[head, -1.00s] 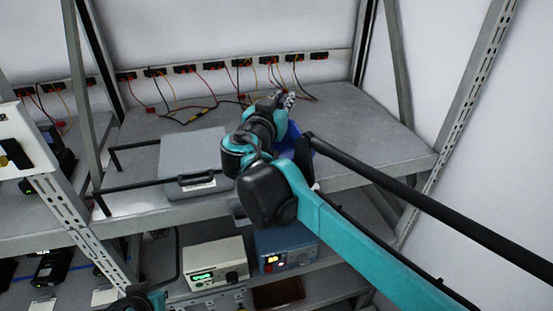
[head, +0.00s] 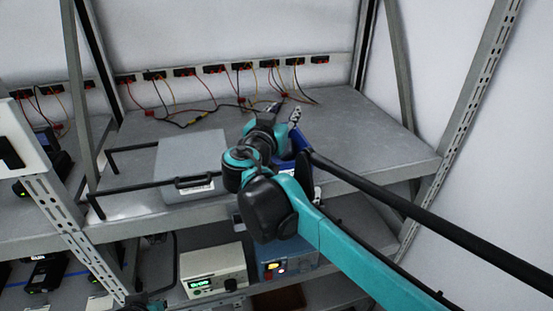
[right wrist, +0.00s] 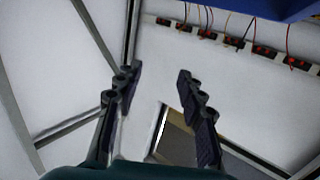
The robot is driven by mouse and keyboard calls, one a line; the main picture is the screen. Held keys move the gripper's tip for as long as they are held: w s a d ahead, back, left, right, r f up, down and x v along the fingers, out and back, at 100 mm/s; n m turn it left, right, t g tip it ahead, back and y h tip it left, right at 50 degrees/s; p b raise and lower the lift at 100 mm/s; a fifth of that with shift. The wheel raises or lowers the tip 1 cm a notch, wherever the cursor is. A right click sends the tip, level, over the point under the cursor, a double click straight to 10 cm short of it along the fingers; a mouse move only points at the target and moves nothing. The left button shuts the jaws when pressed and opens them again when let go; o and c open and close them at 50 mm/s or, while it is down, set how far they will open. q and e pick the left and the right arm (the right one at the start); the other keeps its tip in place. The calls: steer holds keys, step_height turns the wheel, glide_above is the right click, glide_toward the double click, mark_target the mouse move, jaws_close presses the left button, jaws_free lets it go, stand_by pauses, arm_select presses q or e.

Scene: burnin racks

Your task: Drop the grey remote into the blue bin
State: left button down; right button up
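The blue bin (head: 297,142) stands on the upper shelf, partly hidden behind my right arm. A blue surface, apparently the bin, also shows at the top right of the right wrist view (right wrist: 268,8). My right gripper (head: 283,113) is just behind and above the bin in the head view. In the right wrist view its fingers (right wrist: 158,75) are apart with nothing between them. I see no grey remote in either view; the bin's inside is hidden. Only a small dark and teal piece, apparently my left gripper (head: 142,303), shows at the bottom edge.
A grey case (head: 190,158) with a black handle lies left of my right arm on the shelf (head: 385,145). Sockets with red and yellow wires line the back. A black bar (head: 420,212) crosses at right. Instruments (head: 212,270) stand on the lower shelf.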

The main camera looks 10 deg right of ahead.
steer(key=v, duration=1.1)
steer(key=shift+s, duration=0.25)
steer(key=shift+a+f, duration=0.1)
steer(key=shift+a, duration=0.05)
